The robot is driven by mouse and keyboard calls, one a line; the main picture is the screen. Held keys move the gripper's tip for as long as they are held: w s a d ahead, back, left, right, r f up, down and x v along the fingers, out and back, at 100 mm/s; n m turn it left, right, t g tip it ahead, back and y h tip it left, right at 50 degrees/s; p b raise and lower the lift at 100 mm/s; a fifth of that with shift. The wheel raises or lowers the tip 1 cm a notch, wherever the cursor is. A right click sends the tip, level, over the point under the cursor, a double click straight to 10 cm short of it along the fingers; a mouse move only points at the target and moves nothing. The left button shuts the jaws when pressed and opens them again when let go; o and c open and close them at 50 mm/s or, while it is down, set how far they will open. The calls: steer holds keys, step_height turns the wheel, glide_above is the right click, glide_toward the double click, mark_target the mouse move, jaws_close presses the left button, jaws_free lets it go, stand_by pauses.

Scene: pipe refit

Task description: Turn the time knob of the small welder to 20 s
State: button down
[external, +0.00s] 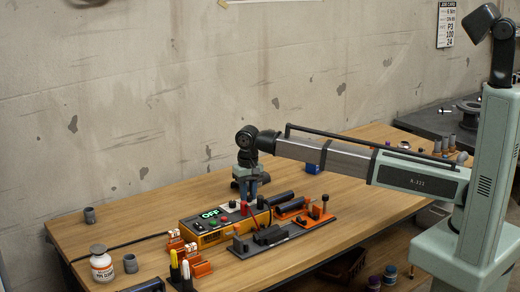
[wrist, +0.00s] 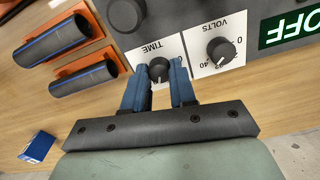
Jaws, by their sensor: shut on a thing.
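The small welder (external: 208,230) is a yellow box with a dark top panel on the table, and its green display reads OFF. In the wrist view, the black time knob (wrist: 158,70) sits on a white plate marked TIME, upside down in the picture. My gripper (wrist: 160,72) is shut on this knob, with one blue finger on each side. The knob's scale is mostly hidden by the fingers, so I cannot read its setting. The volts knob (wrist: 220,51) is just right of it, apart from the fingers. In the external view, my gripper (external: 250,198) is over the welder's far right end.
Black pipes in orange holders (external: 290,207) and a grey clamp base (external: 285,236) lie right of and in front of the welder. A blue box (external: 313,167) is behind. The table's back left is mostly clear.

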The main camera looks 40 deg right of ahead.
mark_target(248, 196)
steer(key=shift+m, duration=0.5)
stand_by(0.3)
steer(key=c, duration=0.9)
jaws_free()
steer(key=shift+r, duration=0.15)
step_height(248, 196, up, 14)
steer(key=shift+f, duration=0.2)
